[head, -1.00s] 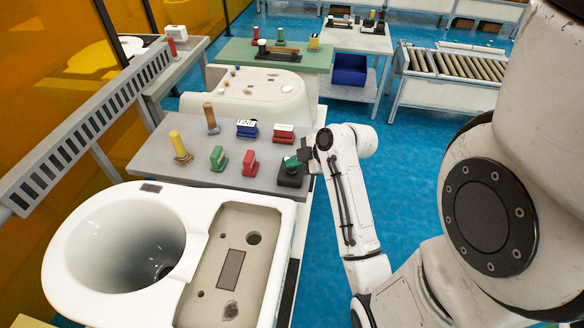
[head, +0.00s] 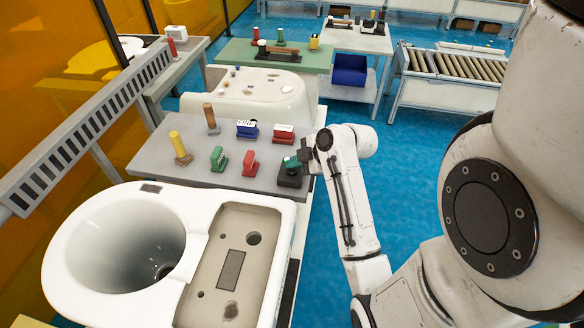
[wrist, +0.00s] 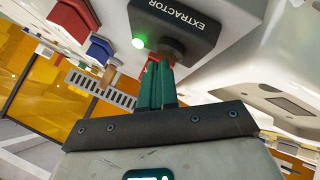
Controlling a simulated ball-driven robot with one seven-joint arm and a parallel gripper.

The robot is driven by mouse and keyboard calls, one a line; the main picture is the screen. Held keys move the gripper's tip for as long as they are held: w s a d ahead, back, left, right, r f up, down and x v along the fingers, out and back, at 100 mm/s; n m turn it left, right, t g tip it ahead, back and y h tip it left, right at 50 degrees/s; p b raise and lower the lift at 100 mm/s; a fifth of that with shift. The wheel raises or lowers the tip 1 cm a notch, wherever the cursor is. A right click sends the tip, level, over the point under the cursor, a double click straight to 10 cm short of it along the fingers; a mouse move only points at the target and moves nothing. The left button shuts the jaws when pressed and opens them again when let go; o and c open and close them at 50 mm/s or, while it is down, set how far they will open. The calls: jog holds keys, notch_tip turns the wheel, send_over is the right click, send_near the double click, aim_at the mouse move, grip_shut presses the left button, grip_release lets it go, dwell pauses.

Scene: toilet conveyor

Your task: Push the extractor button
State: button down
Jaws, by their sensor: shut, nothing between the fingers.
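The extractor box is a small black block (head: 290,178) at the right edge of the grey table in the head view. In the wrist view the box (wrist: 186,18) bears the word EXTRACTOR, a lit green lamp (wrist: 138,42) and a dark round button (wrist: 172,48). My gripper (head: 290,162) is shut and empty, with its green fingers over the box. In the wrist view the tips of my gripper (wrist: 158,66) are right by the button and overlap its edge. I cannot tell whether they touch it. The button is hidden by the fingers in the head view.
Red (head: 250,163) and green (head: 218,158) stamps stand left of the box, with blue (head: 247,129) and red (head: 283,133) ones behind. A yellow-handled tool (head: 179,145) stands farther left. A white toilet (head: 200,205) is in front. Blue floor lies open to the right.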

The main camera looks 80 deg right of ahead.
aim_at(295, 171)
jog(key=shift+f, duration=0.1)
dwell(0.5)
jog(key=shift+f+b, duration=0.3)
jog(key=shift+f, duration=0.1)
jog(key=shift+r, duration=0.1)
jog(key=shift+r+p, duration=0.25)
jog(key=shift+p, duration=0.15)
notch_tip(295, 171, up, 6)
jog(key=p, duration=0.5)
jog(key=shift+r, duration=0.15)
dwell(0.6)
